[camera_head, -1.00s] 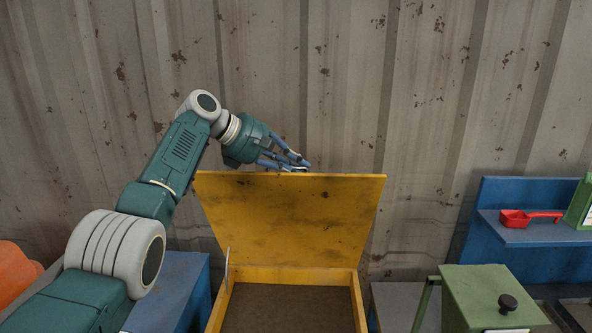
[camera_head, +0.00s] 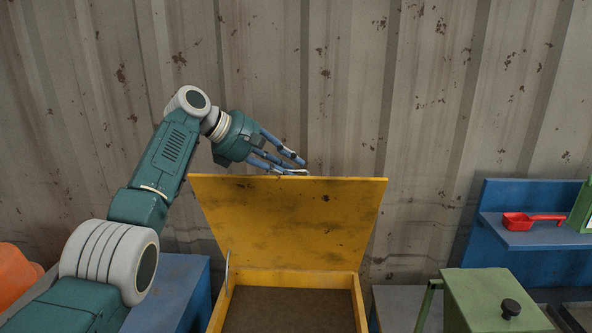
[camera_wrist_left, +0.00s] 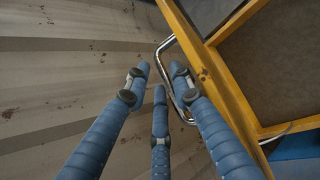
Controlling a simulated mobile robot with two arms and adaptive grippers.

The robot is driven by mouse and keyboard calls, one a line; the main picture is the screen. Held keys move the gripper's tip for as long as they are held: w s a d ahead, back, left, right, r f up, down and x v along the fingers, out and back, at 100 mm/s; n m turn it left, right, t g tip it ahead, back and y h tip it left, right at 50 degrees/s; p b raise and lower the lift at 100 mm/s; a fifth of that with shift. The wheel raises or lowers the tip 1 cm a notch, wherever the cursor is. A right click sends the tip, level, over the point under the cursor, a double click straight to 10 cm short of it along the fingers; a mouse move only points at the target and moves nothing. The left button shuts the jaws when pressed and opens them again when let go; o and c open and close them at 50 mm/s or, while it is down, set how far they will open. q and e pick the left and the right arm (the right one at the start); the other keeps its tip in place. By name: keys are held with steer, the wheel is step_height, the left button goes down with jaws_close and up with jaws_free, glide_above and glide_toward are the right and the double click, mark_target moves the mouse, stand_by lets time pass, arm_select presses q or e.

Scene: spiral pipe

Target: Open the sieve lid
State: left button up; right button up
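The yellow sieve lid (camera_head: 290,222) stands raised and tilted at the back of the yellow sieve box (camera_head: 288,278), whose brown inside shows. My left gripper (camera_head: 303,166) is just behind the lid's top edge, with its blue fingers spread and apart. In the left wrist view, my left gripper (camera_wrist_left: 157,73) is open beside the yellow lid frame (camera_wrist_left: 215,75). A metal handle (camera_wrist_left: 165,42) on the frame passes close to the right finger, which partly hides it. I cannot tell whether they touch. My right gripper is not in view.
A thin metal stay (camera_head: 227,272) stands at the box's left side. A green box with a black knob (camera_head: 510,308) is at the right. A red scoop (camera_head: 532,221) lies on a blue shelf (camera_head: 540,240). A rusty corrugated wall (camera_head: 400,100) is behind.

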arm_select(q)
steer(key=v, duration=0.9)
steer(key=shift+s+a+r, duration=0.1)
steer(key=shift+a+r, duration=0.1)
